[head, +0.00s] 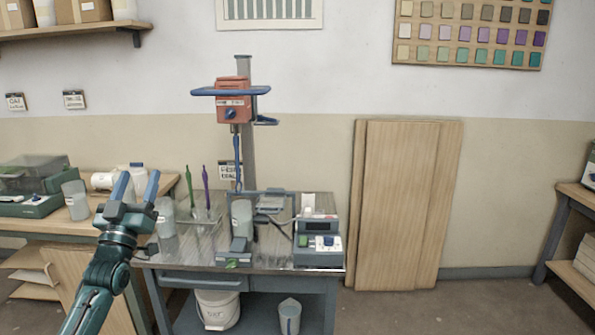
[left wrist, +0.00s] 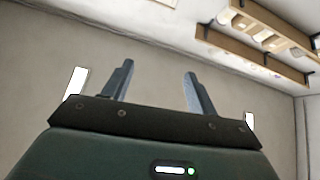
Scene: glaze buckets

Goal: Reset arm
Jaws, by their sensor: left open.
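My left gripper (head: 136,187) is raised at the left of the head view, with its two blue-grey fingers pointing up and apart. It is open and nothing is between the fingers. In the left wrist view my left gripper (left wrist: 157,90) also shows its fingers spread, with only wall behind them. In the head view it appears in front of the gap between the left bench (head: 60,228) and the metal-topped table (head: 275,262). My right gripper is in neither view.
The table holds a red mixer (head: 231,103) on a stand, a scale (head: 318,249) and a clear cup (head: 166,217). A white bucket (head: 217,309) is below. Wooden boards (head: 402,205) lean on the wall. Floor at the right front is clear. A shelf (left wrist: 262,45) shows in the wrist view.

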